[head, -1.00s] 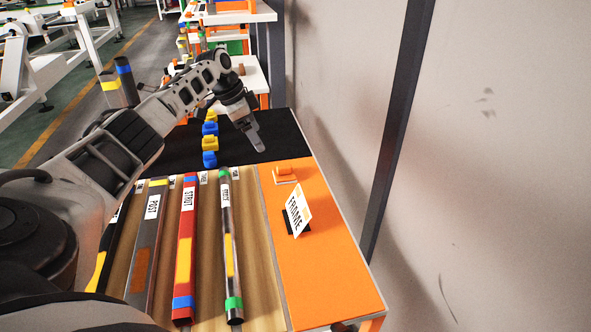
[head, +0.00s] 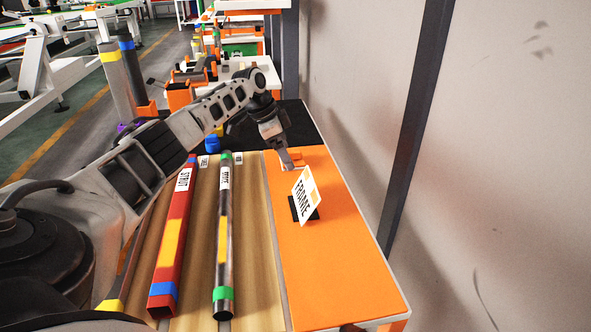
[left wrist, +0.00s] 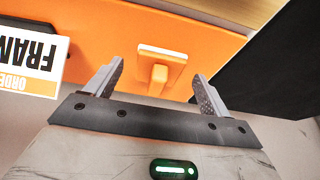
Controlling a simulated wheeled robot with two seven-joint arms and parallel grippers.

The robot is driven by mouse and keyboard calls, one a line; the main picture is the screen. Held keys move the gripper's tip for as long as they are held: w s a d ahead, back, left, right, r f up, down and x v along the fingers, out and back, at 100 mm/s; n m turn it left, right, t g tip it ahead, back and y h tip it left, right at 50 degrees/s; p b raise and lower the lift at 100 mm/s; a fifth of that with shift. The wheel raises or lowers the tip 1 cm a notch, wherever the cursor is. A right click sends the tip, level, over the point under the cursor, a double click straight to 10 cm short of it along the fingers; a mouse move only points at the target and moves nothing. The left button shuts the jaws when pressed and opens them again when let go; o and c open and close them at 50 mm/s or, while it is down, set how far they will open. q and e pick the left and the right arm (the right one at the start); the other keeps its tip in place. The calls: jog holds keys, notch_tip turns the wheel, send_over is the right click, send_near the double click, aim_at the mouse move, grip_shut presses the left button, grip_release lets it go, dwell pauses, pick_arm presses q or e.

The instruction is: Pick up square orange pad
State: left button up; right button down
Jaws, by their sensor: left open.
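The square orange pad (head: 298,157) lies near the far end of the orange surface, partly hidden behind my left gripper in the head view. In the left wrist view the pad (left wrist: 172,56) shows a pale edge and a raised orange grip (left wrist: 158,78). My left gripper (head: 287,161) is open and empty at the pad. In the left wrist view, its fingers (left wrist: 157,72) are spread to either side of the raised grip, with gaps on both sides. My right gripper is not in view.
A FRAME sign (head: 305,197) stands on a dark base on the orange surface (head: 335,270), near the pad. A red strut (head: 172,245) and a dark tube with green ends (head: 223,250) lie to the left. The wall is close on the right.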

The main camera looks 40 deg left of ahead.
pick_arm(q)
jog(key=shift+w+d+f, duration=0.1)
jog(key=shift+w+f, duration=0.05)
jog(key=shift+f, duration=0.4)
jog(key=shift+r, duration=0.15)
jog(key=c, duration=1.1)
jog(key=shift+r, duration=0.65)
jog(key=s+a+r, duration=0.3)
jog(key=r, duration=0.1)
jog(key=s+a+r, duration=0.6)
jog(key=s+r, duration=0.1)
jog(key=shift+a+r+p, duration=0.35)
jog(key=shift+a, duration=0.05)
jog(key=shift+o, duration=0.6)
